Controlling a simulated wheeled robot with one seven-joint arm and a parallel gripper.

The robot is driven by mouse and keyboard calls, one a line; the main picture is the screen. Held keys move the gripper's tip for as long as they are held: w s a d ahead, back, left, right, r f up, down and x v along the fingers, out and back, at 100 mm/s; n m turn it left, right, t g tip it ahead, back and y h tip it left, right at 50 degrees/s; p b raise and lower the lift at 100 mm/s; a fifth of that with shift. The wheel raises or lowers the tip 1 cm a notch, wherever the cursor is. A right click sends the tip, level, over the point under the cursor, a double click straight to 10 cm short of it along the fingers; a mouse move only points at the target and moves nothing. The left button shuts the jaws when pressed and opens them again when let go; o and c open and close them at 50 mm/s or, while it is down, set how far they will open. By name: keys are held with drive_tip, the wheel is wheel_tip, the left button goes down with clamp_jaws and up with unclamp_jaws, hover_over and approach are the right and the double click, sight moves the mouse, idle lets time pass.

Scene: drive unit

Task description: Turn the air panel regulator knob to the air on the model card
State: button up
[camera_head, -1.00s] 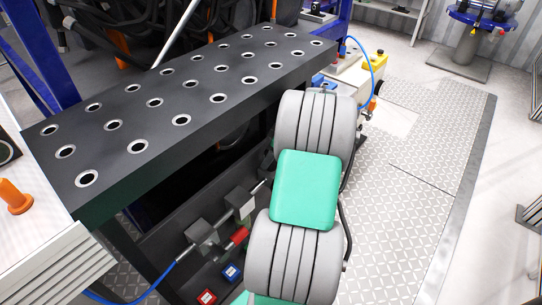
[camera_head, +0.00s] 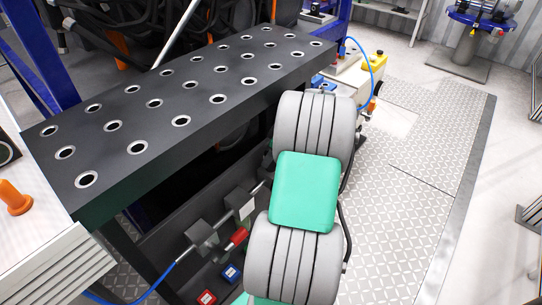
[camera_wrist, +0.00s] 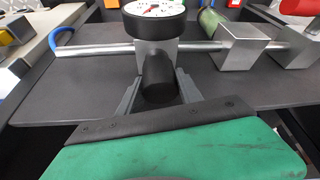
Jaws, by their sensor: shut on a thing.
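The dark regulator knob (camera_wrist: 158,76) is in the middle of the wrist view, below a metal block and a round gauge (camera_wrist: 156,10) with a white dial and red mark. My gripper (camera_wrist: 158,92) has its two grey fingers on either side of the knob and is shut on it. In the head view my grey and green arm hides the gripper and the knob. The dark air panel (camera_head: 185,270) shows left of the arm, under the bench. I cannot pick out the model card or read the dial.
A black bench top with rows of holes (camera_head: 200,85) lies over the panel. Metal blocks (camera_head: 240,203), a red handle (camera_head: 237,238), and a blue hose (camera_head: 150,290) are left of my arm. A green-handled valve (camera_wrist: 211,22) is right of the gauge. Patterned floor at right is clear.

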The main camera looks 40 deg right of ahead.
drive_tip(key=m+h, duration=0.1)
drive_tip(key=m, duration=0.2)
drive_tip(key=shift+m, duration=0.3)
drive_tip(key=o, duration=1.4)
drive_tip(key=shift+c, duration=0.2)
drive_tip(key=p+v, duration=0.1)
drive_tip(key=v, duration=0.6)
drive_tip(key=shift+s+r, duration=0.25)
drive_tip(key=shift+r, duration=0.1)
drive_tip(key=shift+a, duration=0.1)
